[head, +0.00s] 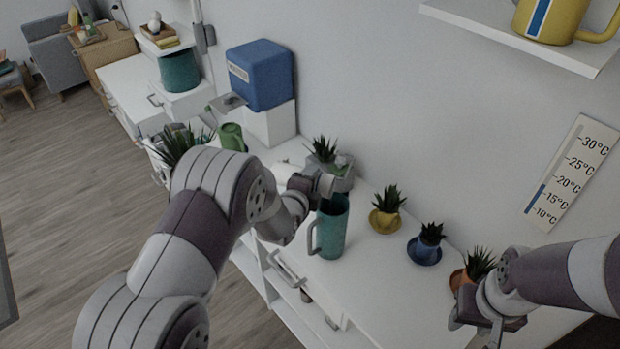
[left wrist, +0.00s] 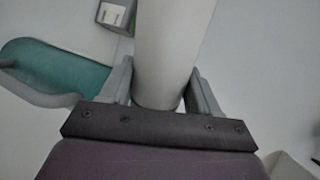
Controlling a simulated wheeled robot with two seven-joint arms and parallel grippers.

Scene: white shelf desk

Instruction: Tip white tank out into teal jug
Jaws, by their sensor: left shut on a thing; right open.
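The teal jug (head: 332,232) stands on the white desk, its handle towards the left. It also shows at the left of the left wrist view (left wrist: 62,68), beside the gripper. My left gripper (head: 322,186) is just above and behind the jug's rim in the head view. In the left wrist view it (left wrist: 158,95) is shut on the white tank (left wrist: 172,45), a plain pale cylinder between the fingers. The tank's far end is out of view, and in the head view my arm mostly hides it. My right gripper (head: 478,328) is open and empty near the lower right.
Potted plants in yellow (head: 384,221), blue (head: 424,251) and orange (head: 460,281) pots line the wall side of the desk (head: 375,290). A grey planter (head: 342,180) stands behind the jug. A green mug (head: 232,137) and a blue dispenser (head: 262,75) are farther left. Desk space right of the jug is clear.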

